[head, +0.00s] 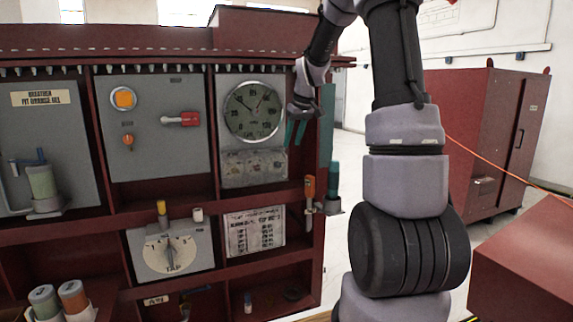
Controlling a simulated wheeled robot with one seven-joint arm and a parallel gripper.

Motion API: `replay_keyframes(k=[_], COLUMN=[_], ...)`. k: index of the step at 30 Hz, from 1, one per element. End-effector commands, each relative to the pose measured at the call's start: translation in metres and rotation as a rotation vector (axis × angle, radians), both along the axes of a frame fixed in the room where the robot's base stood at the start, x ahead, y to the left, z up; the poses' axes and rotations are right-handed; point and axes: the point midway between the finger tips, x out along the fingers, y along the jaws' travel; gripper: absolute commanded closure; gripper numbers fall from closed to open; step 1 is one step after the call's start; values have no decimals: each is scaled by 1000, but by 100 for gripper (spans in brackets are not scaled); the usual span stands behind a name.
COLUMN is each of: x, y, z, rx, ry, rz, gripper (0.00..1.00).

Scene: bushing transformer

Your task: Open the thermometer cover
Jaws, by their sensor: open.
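The thermometer (252,111) is a round dial with a bright metal rim and a dark face. It sits on a grey panel at the upper right of the red cabinet. I cannot tell from this view how its cover sits over the dial. My gripper (295,133) is to the right of the dial, near the panel's right edge, with its teal fingers pointing down. The fingers are open with nothing between them. I cannot tell how far they are from the panel, but they appear clear of the dial's rim.
The red cabinet frame (215,205) has shelves and posts around the panels. A red-handled switch (182,119) and a tap dial (169,253) are to the left. An orange-handled valve (309,190) is below my gripper. Another red cabinet (470,140) stands at right.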

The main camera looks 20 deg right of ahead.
Motion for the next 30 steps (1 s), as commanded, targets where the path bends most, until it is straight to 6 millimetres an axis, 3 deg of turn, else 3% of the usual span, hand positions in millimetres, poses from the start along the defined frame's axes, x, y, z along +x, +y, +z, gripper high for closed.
replay_keyframes(k=[15, 21, 29, 30], x=[31, 37, 37, 37], y=[9, 10, 10, 10], z=[-81, -94, -95, -95], rx=[2, 2, 2, 2], ry=[4, 1, 1, 1], rz=[-1, -2, -2, -2], gripper=[58, 58, 58, 65])
